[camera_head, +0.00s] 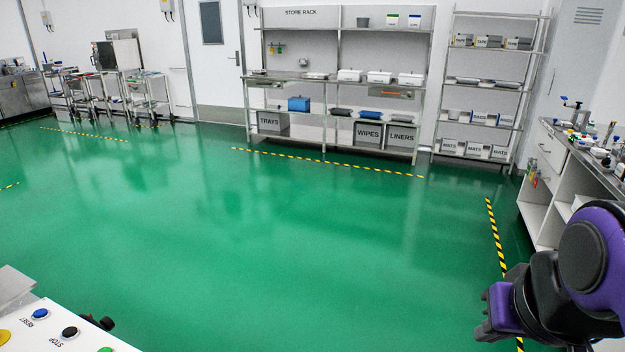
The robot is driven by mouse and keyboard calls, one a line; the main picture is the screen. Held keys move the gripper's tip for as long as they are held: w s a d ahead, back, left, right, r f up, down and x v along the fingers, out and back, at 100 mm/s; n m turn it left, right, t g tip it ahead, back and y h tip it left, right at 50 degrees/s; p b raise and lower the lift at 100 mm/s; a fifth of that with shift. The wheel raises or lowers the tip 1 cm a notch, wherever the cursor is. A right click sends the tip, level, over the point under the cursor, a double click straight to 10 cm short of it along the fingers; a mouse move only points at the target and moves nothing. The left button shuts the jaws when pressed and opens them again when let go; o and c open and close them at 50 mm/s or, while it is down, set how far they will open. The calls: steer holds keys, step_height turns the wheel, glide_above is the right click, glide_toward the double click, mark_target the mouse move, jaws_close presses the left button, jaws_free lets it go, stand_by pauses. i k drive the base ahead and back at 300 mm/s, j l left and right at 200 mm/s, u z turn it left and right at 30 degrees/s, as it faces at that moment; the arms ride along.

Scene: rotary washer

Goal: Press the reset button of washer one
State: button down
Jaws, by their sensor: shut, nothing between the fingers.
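A white control panel (22,342) shows at the bottom left, cut off by the picture's edge. On it are a blue button (40,313) beside the upside-down label RESET, a black button (70,332) beside the label STOP, a green button (105,350) and part of a yellow button (4,337). No washer number is readable, so I cannot tell which washer this is. My gripper (485,314) is at the lower right on my purple and dark arm, shut and empty. It is far to the right of the panel and touches nothing visible.
Open green floor (270,230) lies between panel and gripper. A dark knob-like part (97,322) sticks out past the panel's edge. A cluttered white bench (550,155) stands at right, close to my arm. The store rack (335,145) and shelves line the back wall; trolleys (148,100) stand at back left.

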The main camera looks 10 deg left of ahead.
mark_target(39, 312)
steer(key=i+u, duration=0.1)
steer(key=i, duration=0.45)
steer(key=i+l+u, duration=0.15)
steer(key=i, duration=0.4)
steer(key=i+u, duration=1.35)
steer(key=u, duration=0.2)
steer(key=i+u, duration=0.55)
steer(key=u, duration=0.15)
steer(key=i+u, duration=0.45)
steer(key=u, duration=0.25)
steer(key=i+l+u, duration=0.25)
steer(key=l+z, duration=0.15)
steer(key=l, duration=0.15)
steer(key=i+l+z, duration=0.15)
steer(key=l, duration=0.15)
steer(key=j+u, duration=0.3)
steer(key=j, duration=0.4)
steer(key=k, duration=0.05)
